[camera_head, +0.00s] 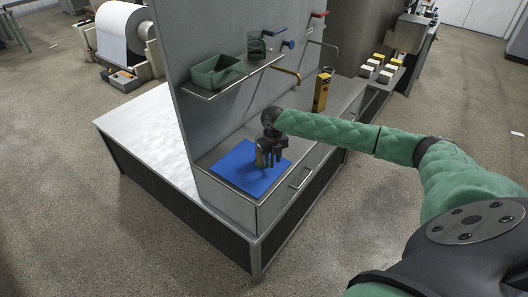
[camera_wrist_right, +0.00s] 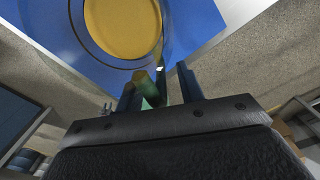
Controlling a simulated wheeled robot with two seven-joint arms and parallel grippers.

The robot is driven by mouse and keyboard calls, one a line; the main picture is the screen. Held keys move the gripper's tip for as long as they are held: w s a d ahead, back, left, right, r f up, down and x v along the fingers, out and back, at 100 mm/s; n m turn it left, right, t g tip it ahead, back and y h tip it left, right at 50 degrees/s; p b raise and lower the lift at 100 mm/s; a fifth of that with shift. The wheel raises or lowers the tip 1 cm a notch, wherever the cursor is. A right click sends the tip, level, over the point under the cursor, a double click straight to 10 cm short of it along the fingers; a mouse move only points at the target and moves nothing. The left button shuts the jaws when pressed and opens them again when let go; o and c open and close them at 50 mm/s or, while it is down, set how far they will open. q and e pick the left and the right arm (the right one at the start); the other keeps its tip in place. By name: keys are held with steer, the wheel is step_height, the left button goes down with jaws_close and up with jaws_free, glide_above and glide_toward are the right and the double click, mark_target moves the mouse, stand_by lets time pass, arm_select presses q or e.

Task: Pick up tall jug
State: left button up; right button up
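A clear jug with yellow contents (camera_head: 261,155) stands on the blue mat (camera_head: 240,172), partly hidden behind my right gripper (camera_head: 273,165). In the right wrist view, the jug (camera_wrist_right: 123,27) shows from above as a round glass rim around a yellow disc. My right gripper (camera_wrist_right: 160,85) is at the jug's near side there, its two fingers apart. A greenish, see-through piece (camera_wrist_right: 151,90), perhaps the jug's handle, shows between the fingers, nearer the left one. A gap shows beside the right finger. I cannot tell whether either finger touches it. My left gripper is not in view.
A grey upright panel (camera_head: 215,120) stands behind the mat, with a shelf (camera_head: 225,88) holding a green bin (camera_head: 215,72) and a glass vessel (camera_head: 256,46). A yellow container (camera_head: 322,91) stands farther back on the counter. The white table top left of the panel is clear.

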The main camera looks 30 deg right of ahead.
steer(key=shift+f, duration=0.4)
jaws_close()
steer(key=shift+r, duration=0.15)
